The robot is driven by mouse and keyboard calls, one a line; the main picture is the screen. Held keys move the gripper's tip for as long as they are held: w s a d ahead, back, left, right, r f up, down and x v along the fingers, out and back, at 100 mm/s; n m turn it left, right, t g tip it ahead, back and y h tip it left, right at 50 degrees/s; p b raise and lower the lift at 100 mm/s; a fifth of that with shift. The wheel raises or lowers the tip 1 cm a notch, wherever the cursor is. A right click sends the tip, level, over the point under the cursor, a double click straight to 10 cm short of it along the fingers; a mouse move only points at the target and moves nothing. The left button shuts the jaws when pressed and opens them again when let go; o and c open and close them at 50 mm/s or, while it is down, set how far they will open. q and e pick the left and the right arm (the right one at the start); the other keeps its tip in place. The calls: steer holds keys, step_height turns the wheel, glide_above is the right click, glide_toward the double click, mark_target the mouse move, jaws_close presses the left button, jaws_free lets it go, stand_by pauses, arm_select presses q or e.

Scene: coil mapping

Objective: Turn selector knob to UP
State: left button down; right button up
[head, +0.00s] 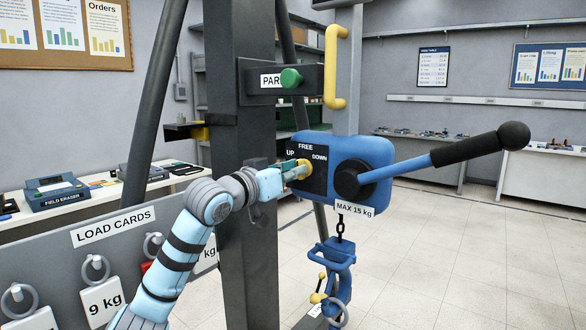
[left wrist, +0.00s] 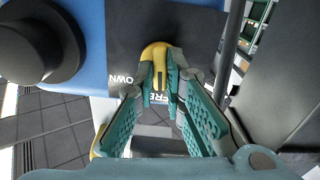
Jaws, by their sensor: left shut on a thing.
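The yellow selector knob (head: 304,166) sits on a black plate (head: 312,180) marked UP, FREE and DOWN, on the left of the blue hoist body (head: 372,152). My left gripper (head: 294,171) reaches it from the left and is shut on it. In the left wrist view the knob (left wrist: 155,52) sits between the teal fingers of my left gripper (left wrist: 161,88). A dark mark on the knob seems to face the FREE lettering, which is partly hidden by the fingers. My right gripper is not in view.
The hoist's lever (head: 440,162) with a black grip sticks out to the right. A blue hook (head: 336,275) hangs on a chain below. A dark post (head: 248,230) stands behind my left arm. Load cards (head: 102,297) hang at the lower left. The floor at right is clear.

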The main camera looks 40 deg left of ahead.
arm_select(q)
steer(key=n, duration=0.6)
steer(key=shift+n, duration=0.3)
stand_by(0.4)
steer(key=c, duration=1.7)
jaws_free()
steer(key=shift+a, duration=0.1)
